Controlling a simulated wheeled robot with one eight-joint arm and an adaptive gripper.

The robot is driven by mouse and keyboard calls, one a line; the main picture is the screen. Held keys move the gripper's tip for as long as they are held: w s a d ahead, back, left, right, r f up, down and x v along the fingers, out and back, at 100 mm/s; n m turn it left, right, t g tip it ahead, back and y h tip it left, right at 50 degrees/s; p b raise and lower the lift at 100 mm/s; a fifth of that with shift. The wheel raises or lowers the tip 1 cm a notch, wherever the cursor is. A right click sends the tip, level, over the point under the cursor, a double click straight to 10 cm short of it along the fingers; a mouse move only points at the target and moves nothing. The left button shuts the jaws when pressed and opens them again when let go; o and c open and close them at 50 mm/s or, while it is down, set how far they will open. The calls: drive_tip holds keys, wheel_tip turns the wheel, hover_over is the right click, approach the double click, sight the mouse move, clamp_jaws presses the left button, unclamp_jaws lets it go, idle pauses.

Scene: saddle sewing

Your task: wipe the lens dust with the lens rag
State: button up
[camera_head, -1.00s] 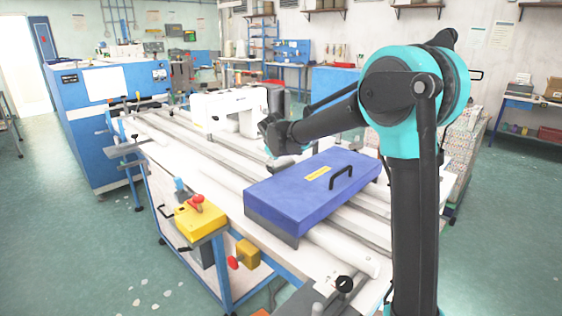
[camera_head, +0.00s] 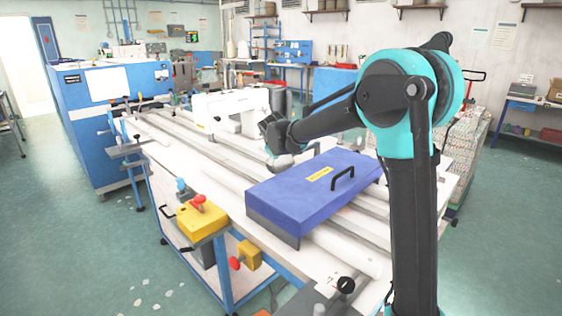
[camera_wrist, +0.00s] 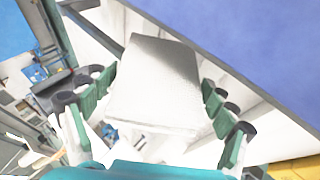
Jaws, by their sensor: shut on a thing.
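My gripper (camera_wrist: 158,118) shows in the wrist view with green and black fingers on both sides of a pale grey-white, flat rectangular piece (camera_wrist: 152,82). The fingers are shut on this piece, which looks like the lens rag.
A blue case (camera_head: 315,190) with a black handle lies on the long white table (camera_head: 215,180). A white sewing machine (camera_head: 222,112) stands behind my gripper. A yellow control box (camera_head: 201,220) with a red knob is at the table's near left edge. Floor at left is clear.

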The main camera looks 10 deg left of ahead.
sight(291, 155)
drive_tip(key=shift+w+d, duration=0.9)
drive_tip(key=shift+w, duration=0.3)
drive_tip(key=shift+w+d, duration=0.85)
drive_tip(key=shift+w, duration=0.35)
drive_tip(key=shift+s, duration=0.1)
drive_tip(key=shift+s+a, duration=0.5)
drive_tip(key=shift+s, duration=0.2)
drive_tip(key=shift+s+a, duration=0.45)
drive_tip(key=shift+s, duration=0.2)
drive_tip(key=shift+s+a, duration=1)
drive_tip(key=shift+s, duration=0.05)
drive_tip(key=shift+s+d, duration=0.1)
drive_tip(key=shift+s+d, duration=0.3)
drive_tip(key=shift+d, duration=0.05)
